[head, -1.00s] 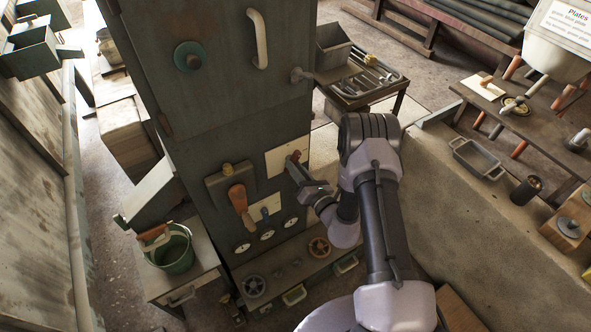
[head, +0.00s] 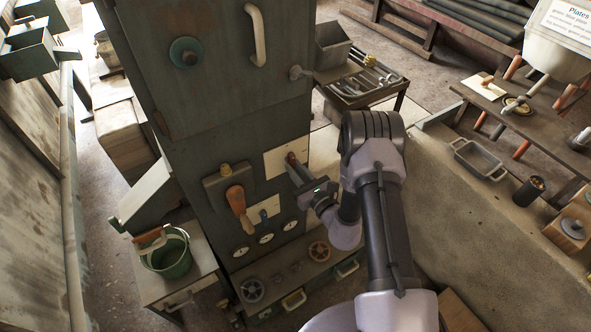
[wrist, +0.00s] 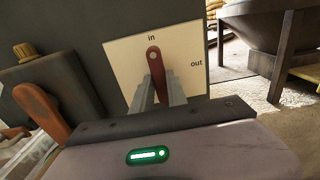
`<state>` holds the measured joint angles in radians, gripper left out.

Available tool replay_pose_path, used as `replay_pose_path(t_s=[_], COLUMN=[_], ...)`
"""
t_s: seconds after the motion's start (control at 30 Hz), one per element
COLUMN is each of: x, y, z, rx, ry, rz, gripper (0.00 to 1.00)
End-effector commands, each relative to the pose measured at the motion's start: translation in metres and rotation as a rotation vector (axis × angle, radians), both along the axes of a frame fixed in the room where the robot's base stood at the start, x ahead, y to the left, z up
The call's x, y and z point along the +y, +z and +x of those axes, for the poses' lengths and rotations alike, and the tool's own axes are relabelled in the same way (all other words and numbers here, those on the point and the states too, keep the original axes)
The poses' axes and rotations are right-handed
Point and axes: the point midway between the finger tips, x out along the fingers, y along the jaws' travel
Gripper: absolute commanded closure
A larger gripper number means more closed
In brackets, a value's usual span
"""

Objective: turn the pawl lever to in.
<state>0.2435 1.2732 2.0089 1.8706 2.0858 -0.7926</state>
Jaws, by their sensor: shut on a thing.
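The pawl lever (wrist: 153,58) is a red bar with a rounded end and a dark round spot near its top. It stands upright in the wrist view, its top just under the word "in" on a pale plate (wrist: 120,60); "out" is printed at the plate's right. My gripper (wrist: 157,92) is shut on the lever, its two grey fingers on either side, hiding the lower part. In the head view the lever (head: 291,157) shows small on the plate (head: 273,161), with my gripper (head: 297,170) at it.
An orange-handled lever (head: 237,200) is left of the plate on the dark cabinet, and it also shows close to my gripper in the wrist view (wrist: 40,108). A small blue lever (head: 264,215) and several gauges (head: 241,251) are below. A green bucket (head: 168,255) stands lower left.

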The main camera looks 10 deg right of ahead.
Motion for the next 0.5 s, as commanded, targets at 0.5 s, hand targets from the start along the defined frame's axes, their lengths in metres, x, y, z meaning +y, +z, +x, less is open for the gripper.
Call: replay_pose_path(t_s=[0.5], x=[-0.0001], y=[-0.0004], z=[-0.0003], rx=[-0.001], ry=[0.000], rz=[-0.007], gripper=[0.66])
